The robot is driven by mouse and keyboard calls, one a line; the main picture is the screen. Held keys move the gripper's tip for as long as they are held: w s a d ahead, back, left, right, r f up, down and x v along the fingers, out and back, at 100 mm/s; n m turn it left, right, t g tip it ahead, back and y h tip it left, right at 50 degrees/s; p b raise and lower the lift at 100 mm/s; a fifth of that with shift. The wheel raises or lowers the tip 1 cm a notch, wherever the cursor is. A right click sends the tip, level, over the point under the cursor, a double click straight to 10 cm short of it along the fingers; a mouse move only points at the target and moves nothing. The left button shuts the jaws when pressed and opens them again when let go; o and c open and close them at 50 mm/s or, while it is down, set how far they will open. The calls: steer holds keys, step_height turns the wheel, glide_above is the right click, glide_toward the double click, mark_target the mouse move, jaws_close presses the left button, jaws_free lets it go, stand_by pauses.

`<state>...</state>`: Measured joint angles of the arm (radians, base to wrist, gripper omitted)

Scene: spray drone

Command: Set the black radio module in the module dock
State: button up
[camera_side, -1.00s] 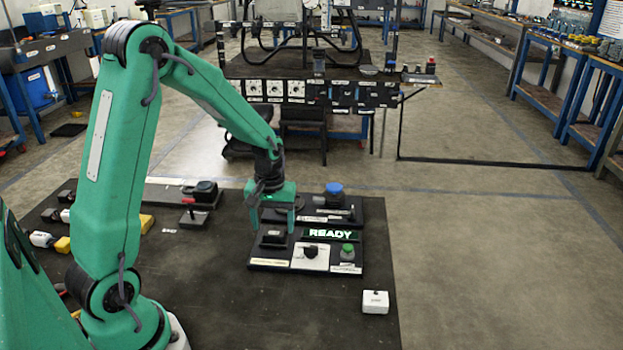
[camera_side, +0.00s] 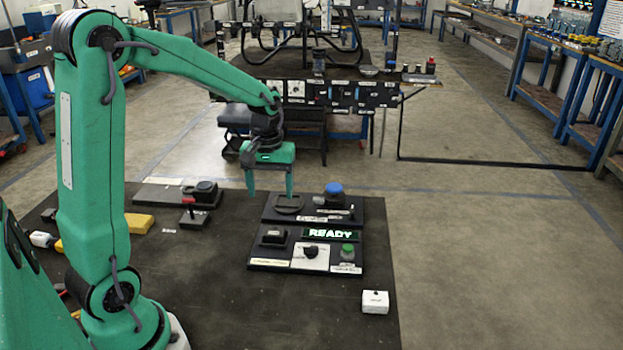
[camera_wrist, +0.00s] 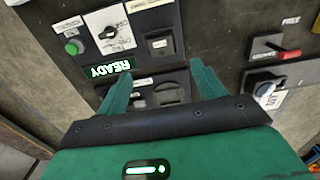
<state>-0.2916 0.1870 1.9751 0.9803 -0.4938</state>
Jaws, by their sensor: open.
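A black block (camera_side: 273,237), which looks like the radio module, sits in the square dock (camera_side: 262,244) at the left end of the front control panel. In the wrist view, the block (camera_wrist: 160,43) shows beyond the fingertips within its dark square frame. It looks flat, but the picture is too small to tell how snugly it sits. My gripper (camera_side: 270,194) is open and empty, raised above the rear panel and apart from the block. Its two green fingers (camera_wrist: 160,69) also show in the wrist view with nothing between them.
The front panel also has a lit READY sign (camera_side: 331,234), a black knob (camera_side: 311,252) and a green button (camera_side: 347,250). The rear panel has a blue knob (camera_side: 334,188). A red-handled switch (camera_side: 190,207) stands left, a white box (camera_side: 375,301) right. The front mat (camera_side: 270,310) is clear.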

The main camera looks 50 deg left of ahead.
stand_by(0.4)
steer(key=s+d+r+m+t, duration=0.2)
steer(key=s+d+r+m, duration=0.2)
steer(key=s, duration=0.3)
steer(key=s+d+r+m+t, duration=0.3)
steer(key=s+d+r+m, duration=0.2)
steer(key=s+d, duration=0.2)
steer(key=shift+s+r+t, duration=0.3)
steer(key=shift+s+r, duration=0.05)
steer(key=shift+s, duration=0.15)
steer(key=shift+d, duration=0.1)
stand_by(0.8)
